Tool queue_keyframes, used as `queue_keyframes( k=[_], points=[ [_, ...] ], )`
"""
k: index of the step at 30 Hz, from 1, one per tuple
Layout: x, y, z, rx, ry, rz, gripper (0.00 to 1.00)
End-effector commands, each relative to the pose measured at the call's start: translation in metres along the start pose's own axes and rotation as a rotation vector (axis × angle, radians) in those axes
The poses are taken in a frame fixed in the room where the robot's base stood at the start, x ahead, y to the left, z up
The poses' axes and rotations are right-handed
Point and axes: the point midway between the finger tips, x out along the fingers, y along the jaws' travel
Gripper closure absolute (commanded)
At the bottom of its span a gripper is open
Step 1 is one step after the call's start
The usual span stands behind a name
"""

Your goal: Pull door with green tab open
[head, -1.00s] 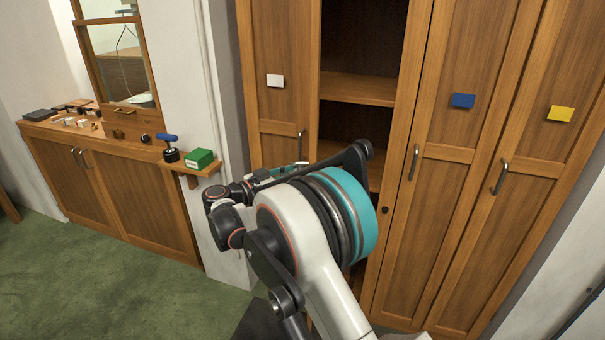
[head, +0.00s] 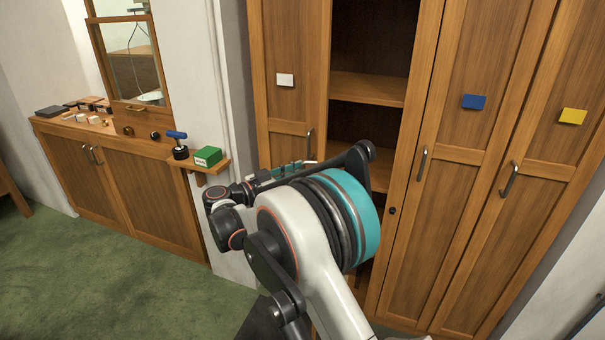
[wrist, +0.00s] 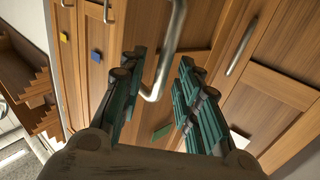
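The green tab (wrist: 162,132) shows in the wrist view, low between my fingers, on a wooden door. A metal bar handle (wrist: 165,65) rises above it in that view and lies between the two fingers. My gripper (wrist: 157,88) is open, with a teal-padded finger on each side of the handle; I cannot tell whether either touches it. Open shelves (head: 368,88) show there between the white-tab door (head: 290,50) and the blue-tab door (head: 445,145).
The yellow-tab door (head: 540,140) stands at the right. A small ledge (head: 212,169) with a green box (head: 208,156) juts from the wall left of the cabinet. A low wooden cabinet (head: 130,195) stands at the left. Green carpet (head: 130,290) is clear in front of it.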

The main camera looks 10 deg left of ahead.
Motion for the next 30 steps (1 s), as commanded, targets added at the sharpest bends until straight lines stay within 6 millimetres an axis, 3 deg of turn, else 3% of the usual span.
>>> queue_keyframes(
  k=[9,15,30],
  points=[
    [-0.067,-0.001,0.001,0.000,-0.001,-0.003,0.69],
    [-0.095,0.000,0.001,-0.001,-0.001,-0.003,0.69],
    [-0.105,0.000,0.001,-0.001,-0.001,-0.001,0.69]
  ],
)
